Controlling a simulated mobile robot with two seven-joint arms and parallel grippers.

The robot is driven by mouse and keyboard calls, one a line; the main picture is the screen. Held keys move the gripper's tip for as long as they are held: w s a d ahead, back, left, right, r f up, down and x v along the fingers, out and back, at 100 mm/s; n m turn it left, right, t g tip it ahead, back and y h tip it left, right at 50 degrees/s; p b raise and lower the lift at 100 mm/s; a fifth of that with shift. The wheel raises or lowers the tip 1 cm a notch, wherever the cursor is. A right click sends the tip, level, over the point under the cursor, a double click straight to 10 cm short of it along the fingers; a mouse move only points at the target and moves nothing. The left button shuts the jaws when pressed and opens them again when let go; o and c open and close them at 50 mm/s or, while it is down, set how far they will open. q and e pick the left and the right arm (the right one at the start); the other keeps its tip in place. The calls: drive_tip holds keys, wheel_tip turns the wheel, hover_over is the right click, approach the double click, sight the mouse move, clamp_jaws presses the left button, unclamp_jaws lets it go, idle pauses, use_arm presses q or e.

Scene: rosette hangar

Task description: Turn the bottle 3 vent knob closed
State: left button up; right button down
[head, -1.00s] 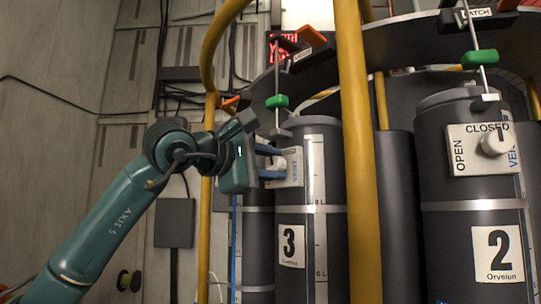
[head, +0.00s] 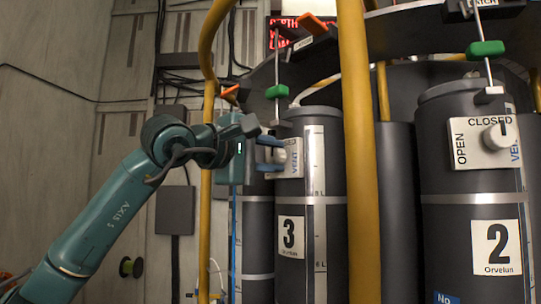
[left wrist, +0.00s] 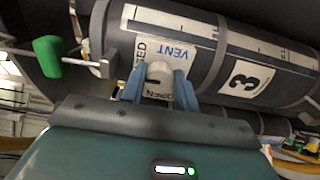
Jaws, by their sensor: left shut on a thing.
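Bottle 3 (head: 290,270) is a dark upright cylinder with a white "3" label. Its vent knob (head: 281,156) is pale and sits on a white plate (head: 297,172) marked VENT. My left gripper (head: 282,155) reaches it from the left, and its two blue fingers are shut on the knob. In the left wrist view the knob (left wrist: 160,72) sits between the fingers. The plate there (left wrist: 185,43) shows OPEN and part of CLOSED. A dark mark shows low on the knob, but its exact heading is hard to tell. My right gripper is not in view.
Bottle 2 (head: 470,270) stands at right with its own knob (head: 498,136). A yellow upright rail (head: 358,200) stands between the bottles, another (head: 206,200) behind my left arm. A rod with a green handle (head: 277,91) hangs above bottle 3.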

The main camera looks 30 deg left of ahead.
use_arm(q)
drive_tip(key=o, duration=1)
drive_tip(key=shift+s, duration=0.2)
drive_tip(key=b+v, duration=0.3)
drive_tip(key=v, duration=0.9)
drive_tip(key=shift+s+a, duration=0.2)
drive_tip(key=shift+s, duration=0.15)
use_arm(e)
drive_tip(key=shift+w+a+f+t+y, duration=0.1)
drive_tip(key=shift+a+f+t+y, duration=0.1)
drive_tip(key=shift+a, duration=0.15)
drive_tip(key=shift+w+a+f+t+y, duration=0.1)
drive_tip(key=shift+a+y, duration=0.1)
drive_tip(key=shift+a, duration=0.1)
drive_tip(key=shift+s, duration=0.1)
